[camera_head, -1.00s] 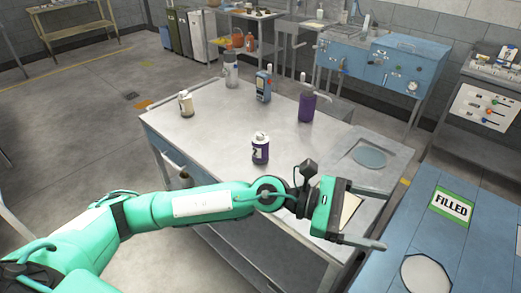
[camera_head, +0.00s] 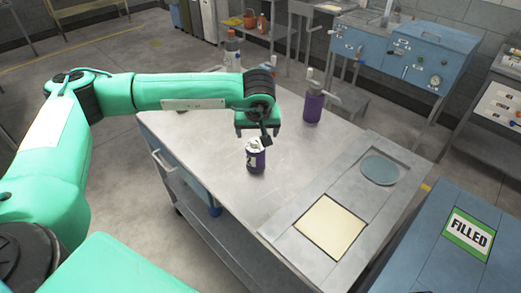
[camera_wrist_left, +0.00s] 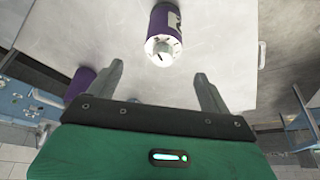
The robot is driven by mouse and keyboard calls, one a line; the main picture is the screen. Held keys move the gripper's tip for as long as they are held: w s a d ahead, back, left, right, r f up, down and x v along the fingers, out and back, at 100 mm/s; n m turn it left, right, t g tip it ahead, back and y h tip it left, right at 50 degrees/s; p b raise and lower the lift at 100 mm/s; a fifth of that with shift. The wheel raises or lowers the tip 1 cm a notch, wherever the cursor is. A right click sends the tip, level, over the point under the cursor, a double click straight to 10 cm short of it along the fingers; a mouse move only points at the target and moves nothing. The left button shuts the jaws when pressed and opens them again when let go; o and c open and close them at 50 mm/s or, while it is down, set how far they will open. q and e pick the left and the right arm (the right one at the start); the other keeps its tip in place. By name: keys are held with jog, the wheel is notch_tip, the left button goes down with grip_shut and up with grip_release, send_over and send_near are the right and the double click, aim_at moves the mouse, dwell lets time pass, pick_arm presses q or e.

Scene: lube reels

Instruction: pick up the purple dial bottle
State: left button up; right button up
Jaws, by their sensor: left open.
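The small purple bottle (camera_head: 256,158) with a white dial-like cap stands upright near the middle of the metal table (camera_head: 215,180). In the left wrist view its white marked cap (camera_wrist_left: 163,49) lies just beyond my fingertips, roughly centred between them. My left gripper (camera_head: 258,132) is open and empty, above and behind the bottle in the head view. The gripper also shows in the left wrist view (camera_wrist_left: 159,72), its two fingers apart and not visibly touching the bottle. My right gripper is in neither view.
A larger purple bottle (camera_head: 313,104) with a pump top stands at the table's back right. A grey-white bottle (camera_head: 231,47) shows behind my arm. A panel with a cream square (camera_head: 331,226) and a round disc (camera_head: 381,169) lies at right, near a FILLED sign (camera_head: 468,233).

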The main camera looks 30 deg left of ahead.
aim_at(257, 142)
pick_arm(q)
jog(key=x, duration=0.1)
jog(key=p+x, duration=0.1)
jog(key=x, duration=0.2)
jog(key=shift+s+f, duration=0.25)
jog(key=shift+f, duration=0.05)
jog(key=x, duration=0.2)
jog(key=shift+w+f+p, duration=0.15)
jog(key=shift+w+p, duration=0.15)
jog(key=shift+p, duration=0.05)
jog(key=shift+w+a+f+p, duration=0.1)
jog(key=shift+a+f+p, duration=0.2)
jog(key=shift+f+p, duration=0.4)
jog(key=p+x, duration=0.1)
jog(key=x, duration=0.2)
jog(key=shift+w+a+f, duration=0.1)
jog(key=shift+a+f, duration=0.05)
jog(key=shift+f, duration=0.35)
jog(key=c, duration=1.2)
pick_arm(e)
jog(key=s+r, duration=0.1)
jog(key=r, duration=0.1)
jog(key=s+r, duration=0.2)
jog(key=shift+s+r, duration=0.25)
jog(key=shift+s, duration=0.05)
